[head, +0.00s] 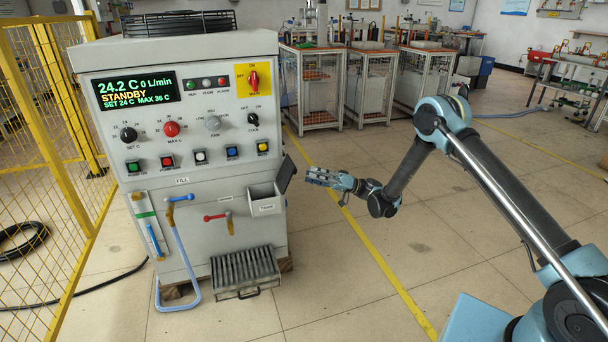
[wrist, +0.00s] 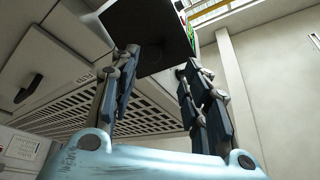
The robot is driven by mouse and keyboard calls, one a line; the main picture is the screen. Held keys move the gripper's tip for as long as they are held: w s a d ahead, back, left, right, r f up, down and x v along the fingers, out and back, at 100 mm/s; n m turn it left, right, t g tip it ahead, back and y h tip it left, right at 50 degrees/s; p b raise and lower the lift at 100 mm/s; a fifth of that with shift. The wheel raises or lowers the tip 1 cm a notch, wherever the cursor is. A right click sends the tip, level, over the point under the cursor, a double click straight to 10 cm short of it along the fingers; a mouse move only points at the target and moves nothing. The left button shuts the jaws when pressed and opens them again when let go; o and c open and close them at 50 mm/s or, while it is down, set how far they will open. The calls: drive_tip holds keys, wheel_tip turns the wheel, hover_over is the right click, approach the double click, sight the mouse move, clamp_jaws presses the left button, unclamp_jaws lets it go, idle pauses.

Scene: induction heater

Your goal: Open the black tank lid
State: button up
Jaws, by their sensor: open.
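The black tank lid (head: 287,174) stands raised and tilted at the right edge of the grey tank box (head: 266,208) on the front of the heater cabinet. The box's top looks uncovered. My gripper (head: 309,176) is just right of the lid, fingers pointing left toward it. In the wrist view the lid (wrist: 150,38) is a dark panel beyond the fingertips of my open gripper (wrist: 160,66). The left fingertip overlaps the lid's lower edge in that view; I cannot tell whether they touch. Nothing is held between the fingers.
The heater cabinet (head: 190,95) has knobs, buttons and a lit display. A red-handled valve (head: 216,217) and blue hose (head: 180,245) are left of the box. A ribbed drip tray (head: 245,273) is below. Yellow fencing (head: 50,120) stands left. The floor around my arm is clear.

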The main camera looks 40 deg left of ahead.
drive_tip(key=shift+v, duration=1.55)
